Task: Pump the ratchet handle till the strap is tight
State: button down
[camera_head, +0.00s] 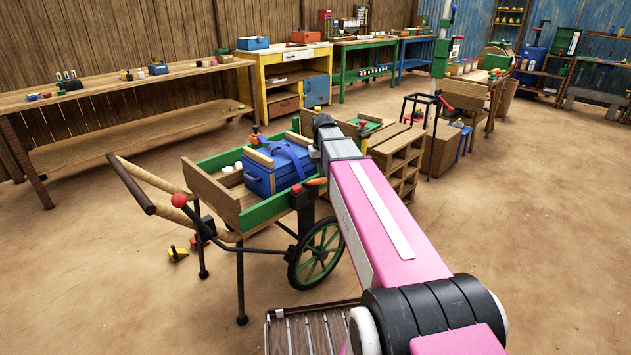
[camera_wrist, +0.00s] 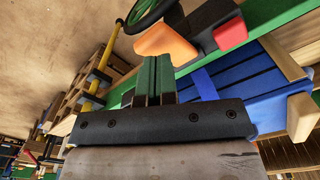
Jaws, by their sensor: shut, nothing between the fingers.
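A blue box (camera_head: 277,170) sits in a wooden cart (camera_head: 228,203) with green sides, and it also shows in the wrist view (camera_wrist: 262,88). A darker blue strap (camera_head: 290,155) runs over it. On the cart's near side is a black ratchet (camera_wrist: 203,18) with a red part (camera_wrist: 230,34) and an orange handle (camera_wrist: 163,43). The orange handle also shows in the head view (camera_head: 316,182). My gripper (camera_wrist: 157,62) has green fingers, shut and empty, just short of the orange handle in the wrist view. Whether they touch cannot be told. In the head view my arm hides the fingers.
A green spoked wheel (camera_head: 317,254) and a red-knobbed lever (camera_head: 180,200) are on the cart's near side. Wooden crates (camera_head: 398,158) stand close behind my arm. Workbenches (camera_head: 120,95) line the back wall. The dirt floor at left is mostly clear.

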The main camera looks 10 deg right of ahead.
aim_at(322, 179)
jog(key=shift+f, duration=0.1)
jog(key=shift+f, duration=3.05)
jog(key=shift+r, duration=3.15)
jog(key=shift+r, duration=0.1)
